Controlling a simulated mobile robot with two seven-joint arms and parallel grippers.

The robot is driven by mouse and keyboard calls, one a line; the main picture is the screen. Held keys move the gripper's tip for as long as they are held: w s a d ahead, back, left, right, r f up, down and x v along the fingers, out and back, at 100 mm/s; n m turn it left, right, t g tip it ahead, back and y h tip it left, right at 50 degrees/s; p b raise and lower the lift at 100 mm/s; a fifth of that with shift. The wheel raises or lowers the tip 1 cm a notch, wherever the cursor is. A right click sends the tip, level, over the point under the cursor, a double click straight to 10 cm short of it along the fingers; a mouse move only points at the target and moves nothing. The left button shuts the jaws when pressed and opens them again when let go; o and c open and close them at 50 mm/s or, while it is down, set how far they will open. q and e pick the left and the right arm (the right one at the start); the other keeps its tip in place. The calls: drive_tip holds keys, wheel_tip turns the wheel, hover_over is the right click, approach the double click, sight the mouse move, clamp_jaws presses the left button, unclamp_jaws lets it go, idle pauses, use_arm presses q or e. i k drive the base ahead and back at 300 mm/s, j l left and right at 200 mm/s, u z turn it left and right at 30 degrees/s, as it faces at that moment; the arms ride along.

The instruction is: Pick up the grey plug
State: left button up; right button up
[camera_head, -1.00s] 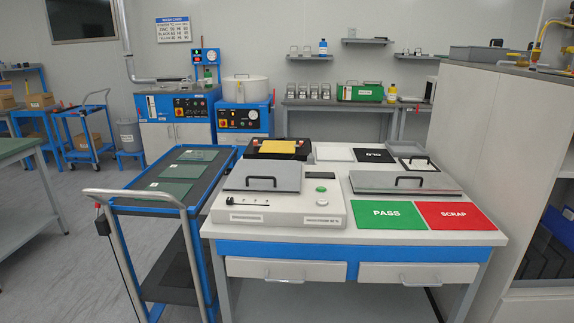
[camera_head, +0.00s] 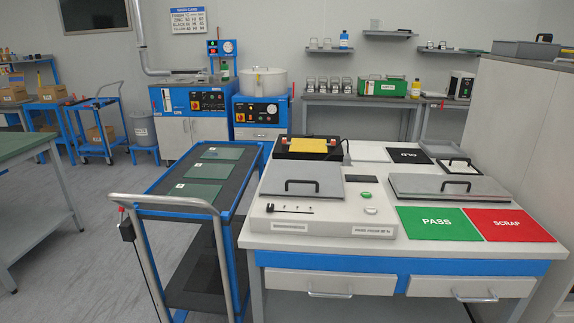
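I cannot make out a plug for certain. A small dark block (camera_head: 127,231) with a red spot on top sits at the left end of the blue trolley's (camera_head: 184,206) handle, and a thin dark cable hangs from it. I cannot tell whether this is the grey plug. Neither of my grippers is in view.
The white workbench (camera_head: 258,236) stands right of the trolley, carrying a lidded device (camera_head: 330,219), a green PASS mat (camera_head: 437,222) and a red SCRAP mat (camera_head: 508,225). A green-topped table (camera_head: 22,159) is at left. Floor between it and the trolley is clear.

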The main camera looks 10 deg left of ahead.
sight(347, 159)
drive_tip(key=i+j+z, duration=0.3)
drive_tip(key=j, duration=0.85)
drive_tip(key=i+j+z, duration=0.25)
drive_tip(key=j, duration=0.9)
drive_tip(key=j+z, duration=0.3)
drive_tip(key=j, duration=0.85)
drive_tip(key=k, duration=0.05)
